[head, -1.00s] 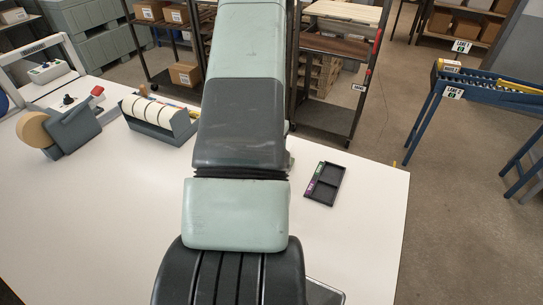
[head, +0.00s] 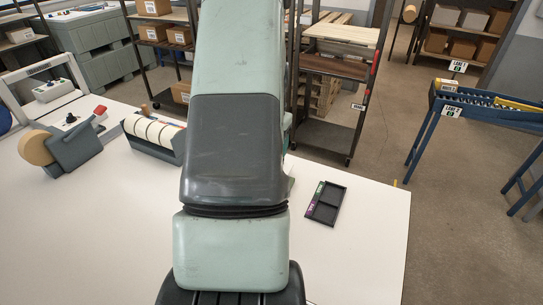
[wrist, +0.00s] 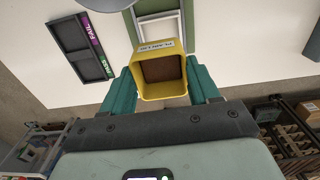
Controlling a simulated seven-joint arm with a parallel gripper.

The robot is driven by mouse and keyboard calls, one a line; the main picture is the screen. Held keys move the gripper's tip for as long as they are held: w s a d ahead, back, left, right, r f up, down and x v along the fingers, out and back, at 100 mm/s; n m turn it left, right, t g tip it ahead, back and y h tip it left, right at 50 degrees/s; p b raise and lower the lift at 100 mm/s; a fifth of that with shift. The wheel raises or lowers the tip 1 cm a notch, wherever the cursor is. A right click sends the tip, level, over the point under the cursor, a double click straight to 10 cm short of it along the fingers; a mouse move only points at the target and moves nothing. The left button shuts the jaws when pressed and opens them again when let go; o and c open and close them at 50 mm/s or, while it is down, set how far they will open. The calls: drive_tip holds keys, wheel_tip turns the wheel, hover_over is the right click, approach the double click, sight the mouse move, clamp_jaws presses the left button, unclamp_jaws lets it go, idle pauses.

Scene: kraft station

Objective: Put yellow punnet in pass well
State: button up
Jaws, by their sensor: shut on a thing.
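The yellow punnet (wrist: 160,92) is between the fingers of my gripper (wrist: 162,88) in the wrist view. It has a white label on its rim and a brown inside. The gripper is shut on it. A dark two-well tray (wrist: 61,49) lies to the upper left, apart from the punnet. Its purple strip reads FAIL and its green strip reads PASS; the pass well (wrist: 90,68) looks empty. In the head view the tray (head: 342,207) lies right of my arm, with the pass well (head: 333,193) at its far end.
A green-edged frame with a pale inside (wrist: 158,27) lies just beyond the punnet. A tape dispenser (head: 75,148) and a rack of white rolls (head: 153,133) stand at the table's left. The white table (head: 365,240) is clear around the tray.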

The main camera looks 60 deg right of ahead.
drive_tip(key=s+d+f, duration=0.3)
drive_tip(key=s, duration=0.6)
drive_tip(key=s+d+f, duration=0.2)
drive_tip(key=s, duration=0.8)
drive_tip(key=shift+d+f, duration=0.2)
drive_tip(key=shift+f, duration=2.65)
drive_tip(key=shift+f, duration=0.7)
drive_tip(key=o, duration=1.1)
drive_tip(key=shift+r, duration=0.1)
wheel_tip(320, 180, up, 8)
